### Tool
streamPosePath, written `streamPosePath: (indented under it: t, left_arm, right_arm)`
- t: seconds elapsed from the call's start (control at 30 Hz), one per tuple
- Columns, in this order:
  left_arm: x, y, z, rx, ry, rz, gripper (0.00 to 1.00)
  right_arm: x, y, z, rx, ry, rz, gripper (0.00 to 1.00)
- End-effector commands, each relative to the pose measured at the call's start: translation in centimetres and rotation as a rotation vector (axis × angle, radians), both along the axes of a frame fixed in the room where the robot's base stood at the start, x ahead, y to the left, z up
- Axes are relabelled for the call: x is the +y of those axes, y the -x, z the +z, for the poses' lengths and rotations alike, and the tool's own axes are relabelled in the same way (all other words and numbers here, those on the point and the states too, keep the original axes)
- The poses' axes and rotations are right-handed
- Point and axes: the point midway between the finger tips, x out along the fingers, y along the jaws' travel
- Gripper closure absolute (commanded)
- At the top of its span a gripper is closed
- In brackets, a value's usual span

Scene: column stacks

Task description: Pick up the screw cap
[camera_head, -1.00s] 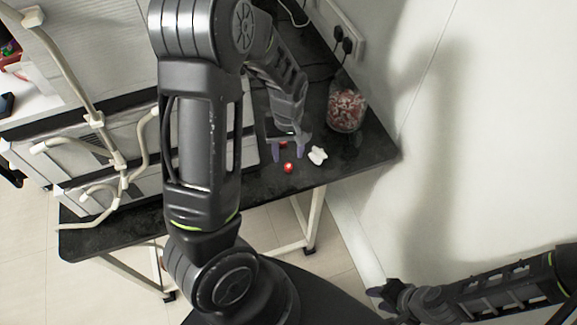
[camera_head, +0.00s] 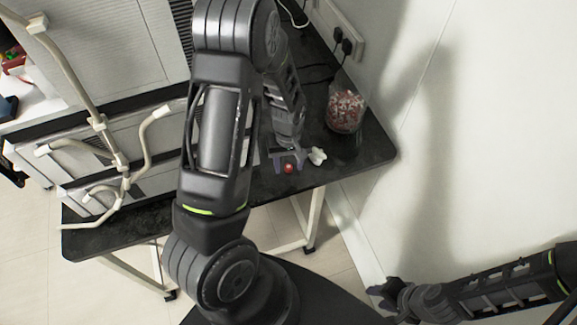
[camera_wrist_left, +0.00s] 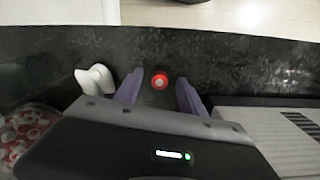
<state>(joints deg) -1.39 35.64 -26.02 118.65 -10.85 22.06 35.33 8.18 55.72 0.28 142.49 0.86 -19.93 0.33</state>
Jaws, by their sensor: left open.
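A small red screw cap (camera_head: 288,168) lies on the black table near its front edge. In the left wrist view the red cap (camera_wrist_left: 159,81) shows between the two purple fingers, with a gap on each side. My left gripper (camera_head: 289,162) is open and empty, with its fingers on either side of the cap; I cannot tell its exact height above the table. My right gripper (camera_head: 384,294) is low at the right, away from the table, and its fingers are too small to judge.
A white lobed piece (camera_head: 317,156) lies just right of the left gripper; it also shows in the wrist view (camera_wrist_left: 95,79). A clear jar of red and white pieces (camera_head: 345,112) stands behind it. Pale bent tubing (camera_head: 101,123) stands at the left. The wall bounds the right.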

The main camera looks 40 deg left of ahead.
Motion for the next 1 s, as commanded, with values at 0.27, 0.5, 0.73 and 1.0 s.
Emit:
streamPosePath:
  t: [0.27,0.5,0.73,1.0]
  left_arm:
    - [-0.01,-0.01,0.03,0.000,0.000,0.000,0.53]
    - [-0.01,-0.01,0.04,0.000,0.000,0.000,0.58]
    - [-0.01,-0.01,0.04,0.000,0.000,0.000,0.77]
    - [-0.01,-0.01,0.04,0.000,0.000,0.000,0.99]
  right_arm:
    - [-0.01,0.00,-0.01,0.000,0.000,0.000,0.64]
    - [0.00,0.00,-0.01,0.000,0.000,0.000,0.64]
    - [0.00,0.00,-0.01,0.000,0.000,0.000,0.64]
    - [0.00,0.00,-0.01,0.000,0.000,0.000,0.64]
